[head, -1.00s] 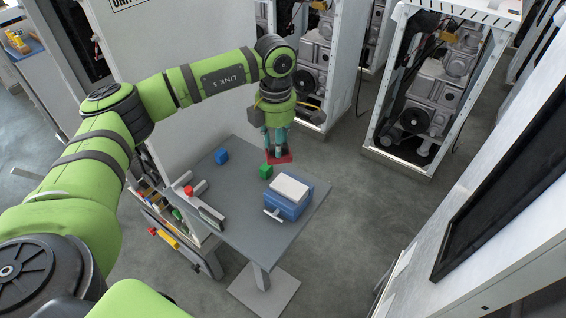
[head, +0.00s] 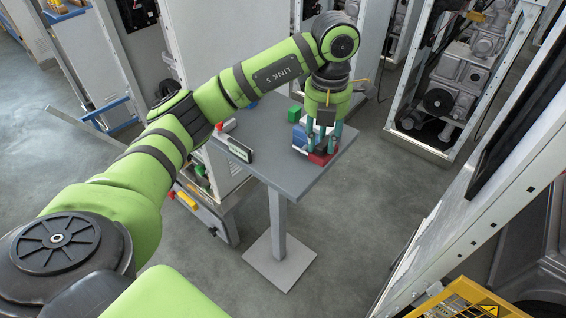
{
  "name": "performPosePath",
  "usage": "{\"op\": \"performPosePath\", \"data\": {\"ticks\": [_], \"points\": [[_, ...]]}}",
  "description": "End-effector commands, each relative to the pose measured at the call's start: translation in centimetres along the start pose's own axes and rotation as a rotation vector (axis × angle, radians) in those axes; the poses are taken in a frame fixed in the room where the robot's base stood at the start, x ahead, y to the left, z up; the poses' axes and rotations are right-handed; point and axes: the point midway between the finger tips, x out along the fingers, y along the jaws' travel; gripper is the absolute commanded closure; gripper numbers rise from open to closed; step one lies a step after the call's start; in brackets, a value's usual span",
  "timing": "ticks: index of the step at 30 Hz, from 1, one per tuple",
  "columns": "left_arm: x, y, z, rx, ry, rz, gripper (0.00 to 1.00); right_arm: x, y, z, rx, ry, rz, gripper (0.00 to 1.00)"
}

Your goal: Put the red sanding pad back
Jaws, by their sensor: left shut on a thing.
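My left gripper (head: 319,145), pointing down, is shut on the red sanding pad (head: 320,158). The pad is a flat red piece at the fingertips, over the right end of the grey table (head: 285,169). A blue box (head: 299,141) with a pale top sits just left of and behind the fingers, which hide much of it. I cannot tell whether the pad touches the box or the table. My right gripper is not in view.
A green block (head: 294,114) stands behind the blue box, and a blue block is partly hidden behind my arm. A dark-fronted holder (head: 240,150) stands at the table's left edge. The table's front middle is clear. A white-framed machine (head: 445,90) stands behind right.

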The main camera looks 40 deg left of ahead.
Motion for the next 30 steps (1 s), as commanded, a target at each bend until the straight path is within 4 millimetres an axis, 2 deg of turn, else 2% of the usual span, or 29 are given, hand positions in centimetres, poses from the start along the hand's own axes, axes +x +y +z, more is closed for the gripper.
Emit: {"op": "performPosePath", "data": {"ticks": [1, 4, 9, 12, 19, 24, 30], "points": [[0.8, 1.3, -0.3, -0.005, 0.006, -0.002, 0.99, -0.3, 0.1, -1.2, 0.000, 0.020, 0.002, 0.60], [1.9, 3.7, -0.8, -0.006, 0.007, 0.002, 0.99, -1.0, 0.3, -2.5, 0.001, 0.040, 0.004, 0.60], [3.9, 7.2, -1.4, -0.002, 0.005, 0.003, 0.99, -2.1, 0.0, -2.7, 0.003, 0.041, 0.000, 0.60], [4.8, 8.5, -1.6, 0.000, 0.003, 0.000, 0.99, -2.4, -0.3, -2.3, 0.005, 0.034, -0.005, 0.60], [6.5, 9.3, -1.8, 0.003, 0.005, 0.000, 0.99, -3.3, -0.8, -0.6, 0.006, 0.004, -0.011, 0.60], [8.9, 9.2, -1.7, 0.003, 0.003, -0.001, 0.99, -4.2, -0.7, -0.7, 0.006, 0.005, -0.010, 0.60], [9.5, 9.2, -1.7, 0.005, -0.001, 0.001, 0.99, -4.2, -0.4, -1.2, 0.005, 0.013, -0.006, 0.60]]}}
